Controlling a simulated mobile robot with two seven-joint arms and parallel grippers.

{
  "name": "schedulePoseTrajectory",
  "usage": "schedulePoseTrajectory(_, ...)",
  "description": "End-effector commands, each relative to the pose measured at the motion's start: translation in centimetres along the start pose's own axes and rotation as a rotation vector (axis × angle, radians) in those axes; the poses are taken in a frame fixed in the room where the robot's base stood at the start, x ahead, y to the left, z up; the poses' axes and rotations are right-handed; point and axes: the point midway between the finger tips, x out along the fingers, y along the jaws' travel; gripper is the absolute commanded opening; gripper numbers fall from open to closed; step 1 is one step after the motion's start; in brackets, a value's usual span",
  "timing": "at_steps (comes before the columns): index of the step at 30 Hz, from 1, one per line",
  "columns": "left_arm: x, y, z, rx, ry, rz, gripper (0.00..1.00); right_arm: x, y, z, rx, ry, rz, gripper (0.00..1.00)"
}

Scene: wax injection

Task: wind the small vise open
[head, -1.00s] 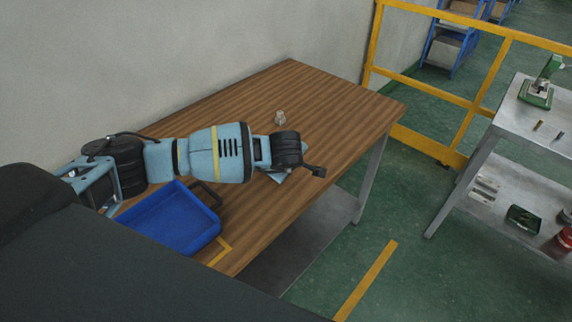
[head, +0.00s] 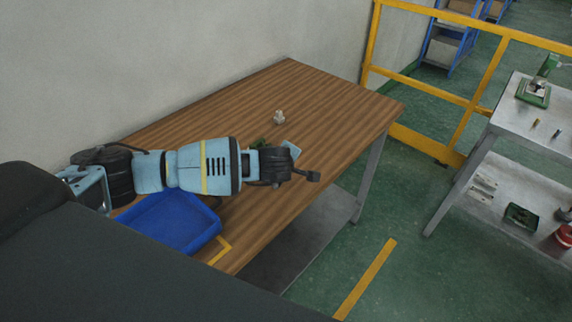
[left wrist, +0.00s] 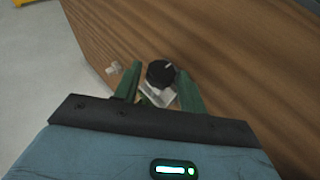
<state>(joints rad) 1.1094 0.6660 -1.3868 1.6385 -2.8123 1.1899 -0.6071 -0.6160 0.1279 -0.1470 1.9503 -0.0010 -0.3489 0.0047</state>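In the left wrist view, a round black knob (left wrist: 160,73) with a white mark sits over a pale metal part (left wrist: 159,97), seemingly the small vise. My left gripper (left wrist: 158,84) has its two green fingers spread, one on each side of the knob. A slim gap shows at the left finger; I cannot tell whether the right finger touches. In the head view my left gripper (head: 291,150) is mostly behind my wrist over the table. A dark green piece (head: 258,143) shows beside it; whether vise or finger is unclear. My right gripper is not in view.
A small pale fitting (head: 279,118) stands on the wooden table (head: 340,100), near the gripper. A blue tray (head: 180,225) lies under my left arm. A metal cart (head: 520,125) with a green device (head: 534,92) stands right, before a yellow railing (head: 486,85). The table's far end is clear.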

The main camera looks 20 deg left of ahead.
Motion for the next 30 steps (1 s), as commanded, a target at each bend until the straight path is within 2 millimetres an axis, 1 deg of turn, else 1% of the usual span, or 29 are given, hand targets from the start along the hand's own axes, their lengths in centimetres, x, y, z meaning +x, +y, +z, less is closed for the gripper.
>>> schedulePoseTrajectory(1,0.0,0.0,0.0,0.000,0.000,0.000,0.48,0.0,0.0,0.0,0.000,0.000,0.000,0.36)
schedulePoseTrajectory(2,0.0,0.0,0.0,0.000,0.000,0.000,0.52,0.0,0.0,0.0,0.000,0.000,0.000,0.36)
schedulePoseTrajectory(10,0.0,0.0,0.1,0.000,-0.001,-0.001,0.52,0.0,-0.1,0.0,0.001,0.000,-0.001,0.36)
schedulePoseTrajectory(14,-0.5,0.0,0.1,0.001,-0.002,-0.001,0.52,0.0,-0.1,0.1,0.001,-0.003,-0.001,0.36)
schedulePoseTrajectory(20,-2.6,-0.1,0.1,0.001,-0.003,-0.001,0.52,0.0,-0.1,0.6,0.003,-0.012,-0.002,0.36)
schedulePoseTrajectory(24,-4.8,0.0,0.0,0.000,-0.002,0.001,0.52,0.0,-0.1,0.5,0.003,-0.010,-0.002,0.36)
schedulePoseTrajectory(30,-7.0,0.0,0.0,0.000,-0.001,0.000,0.52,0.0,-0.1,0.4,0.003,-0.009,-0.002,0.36)
